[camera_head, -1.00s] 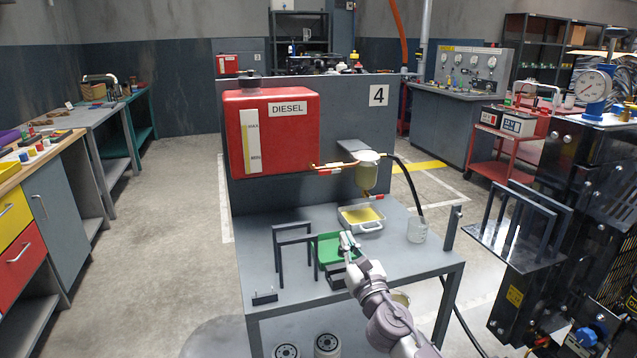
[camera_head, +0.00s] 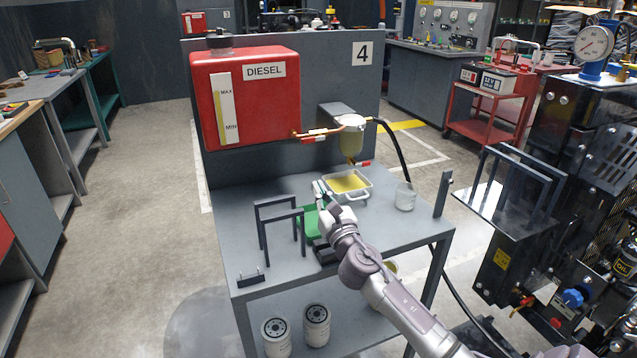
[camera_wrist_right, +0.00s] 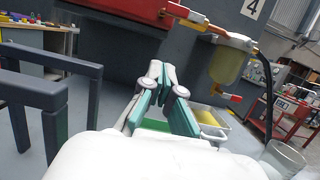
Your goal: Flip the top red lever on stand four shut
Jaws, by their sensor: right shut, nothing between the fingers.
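Stand four is a grey panel with a number 4 sign (camera_head: 362,54) and a red diesel tank (camera_head: 245,97). The top red lever (camera_head: 316,136), red with a white part, lies along the copper pipe between tank and filter bowl (camera_head: 352,140). It also shows at the top of the right wrist view (camera_wrist_right: 177,10). A second red lever (camera_wrist_right: 229,97) sits under the bowl. My right gripper (camera_head: 319,187) is shut and empty above the bench, below the top lever and apart from it. Its green-padded fingers point up toward the pipe in the wrist view (camera_wrist_right: 161,72). My left gripper is out of view.
A white tray with yellow liquid (camera_head: 365,193) stands under the bowl. A beaker (camera_head: 405,198) stands to its right. A dark metal frame (camera_head: 262,229) and a green tray (camera_head: 307,226) are near my right arm. A black hose (camera_head: 396,146) hangs right of the bowl.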

